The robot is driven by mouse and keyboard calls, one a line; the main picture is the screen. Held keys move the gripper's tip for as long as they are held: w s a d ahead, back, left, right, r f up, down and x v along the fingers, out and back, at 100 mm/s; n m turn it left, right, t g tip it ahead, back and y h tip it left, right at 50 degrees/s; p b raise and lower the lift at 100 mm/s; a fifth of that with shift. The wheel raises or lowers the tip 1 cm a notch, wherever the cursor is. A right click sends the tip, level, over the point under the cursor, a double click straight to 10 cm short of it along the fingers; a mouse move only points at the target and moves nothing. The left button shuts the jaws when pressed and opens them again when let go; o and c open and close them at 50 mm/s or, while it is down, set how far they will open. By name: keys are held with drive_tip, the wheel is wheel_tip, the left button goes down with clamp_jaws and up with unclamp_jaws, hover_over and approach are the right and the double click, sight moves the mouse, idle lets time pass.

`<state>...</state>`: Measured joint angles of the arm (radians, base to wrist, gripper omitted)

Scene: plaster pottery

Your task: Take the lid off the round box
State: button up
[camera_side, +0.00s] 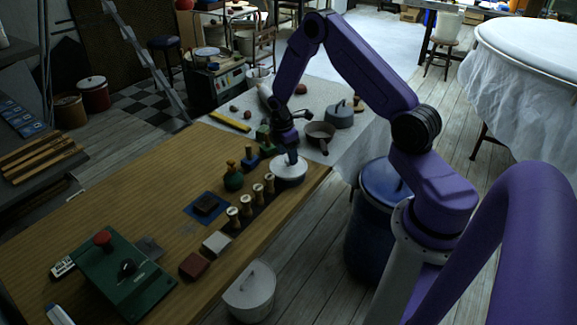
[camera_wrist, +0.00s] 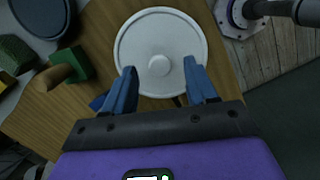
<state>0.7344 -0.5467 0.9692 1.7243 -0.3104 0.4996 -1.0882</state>
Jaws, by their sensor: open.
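The round box (camera_side: 288,175) is white and stands near the right edge of the wooden table in the side view. Its pale round lid (camera_wrist: 160,30) fills the upper middle of the wrist view, with a small round knob at its centre. The lid appears to sit flat on the box. My gripper (camera_side: 292,158) points down over the lid. In the wrist view my gripper (camera_wrist: 159,66) is open, with one blue finger on each side of the knob and clear gaps between. In the side view the gripper hides the knob, and fingertip height is hard to tell.
Several wooden-handled stamps (camera_side: 246,205) stand in a row left of the box. A grey pan (camera_side: 319,132) and a lidded grey pot (camera_side: 339,116) stand behind. The table's front edge is close to the box.

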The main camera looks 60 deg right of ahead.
drive_tip(key=shift+d+f, duration=0.1)
drive_tip(key=shift+f, duration=0.7)
clamp_jaws()
drive_tip(key=shift+r, duration=0.2)
